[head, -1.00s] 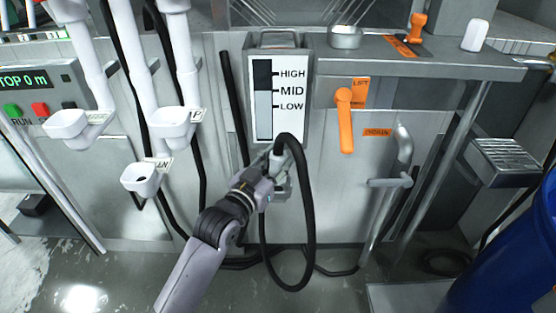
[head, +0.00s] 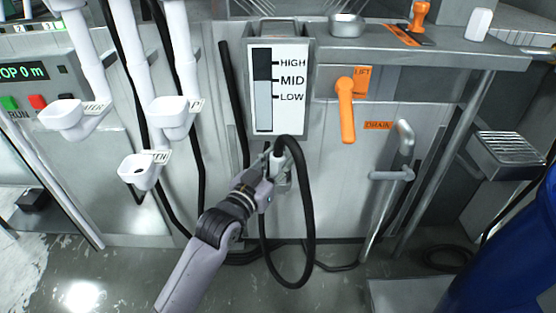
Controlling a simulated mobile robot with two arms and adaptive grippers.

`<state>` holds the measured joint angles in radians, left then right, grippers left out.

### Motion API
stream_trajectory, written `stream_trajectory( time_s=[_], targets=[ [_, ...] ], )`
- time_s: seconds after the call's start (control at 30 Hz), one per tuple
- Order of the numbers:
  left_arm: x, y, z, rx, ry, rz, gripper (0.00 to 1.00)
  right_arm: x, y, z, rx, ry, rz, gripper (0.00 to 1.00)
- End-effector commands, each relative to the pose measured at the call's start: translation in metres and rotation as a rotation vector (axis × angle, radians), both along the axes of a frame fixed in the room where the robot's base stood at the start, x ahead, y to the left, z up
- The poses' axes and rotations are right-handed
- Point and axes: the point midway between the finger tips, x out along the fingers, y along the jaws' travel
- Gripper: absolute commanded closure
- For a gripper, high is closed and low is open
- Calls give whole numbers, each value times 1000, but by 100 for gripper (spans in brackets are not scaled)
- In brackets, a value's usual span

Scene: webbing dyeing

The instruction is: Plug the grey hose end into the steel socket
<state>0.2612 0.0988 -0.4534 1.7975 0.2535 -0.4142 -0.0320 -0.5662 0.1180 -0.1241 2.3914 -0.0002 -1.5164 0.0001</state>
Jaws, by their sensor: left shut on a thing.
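My left gripper (head: 272,164) is shut on the grey hose end (head: 278,156), in front of the machine just below the level gauge. The black hose (head: 309,220) leaves the top of the end, arches over and hangs in a long loop to the right of the gripper. The steel socket (head: 283,184) seems to be the small metal fitting just below and behind the hose end. The gripper partly hides it. I cannot tell whether the end touches it or sits in it. My right gripper is not in view.
The gauge (head: 264,112) marked HIGH, MID and LOW is above. An orange lift lever (head: 346,110) and a steel drain handle (head: 404,150) are to the right. White funnel cups (head: 172,117) hang at left. A blue drum (head: 510,265) stands at lower right.

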Motion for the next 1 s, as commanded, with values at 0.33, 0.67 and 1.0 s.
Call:
stream_trajectory(
  time_s=[0.33, 0.67, 1.0],
  targets=[
    [0, 0, 0, -1, -2, 0, 100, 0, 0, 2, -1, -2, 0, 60],
    [0, 0, 0, -1, -1, 0, 47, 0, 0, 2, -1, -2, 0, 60],
    [-1, 1, -2, 1, 2, 0, 45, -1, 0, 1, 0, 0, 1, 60]
  ],
)
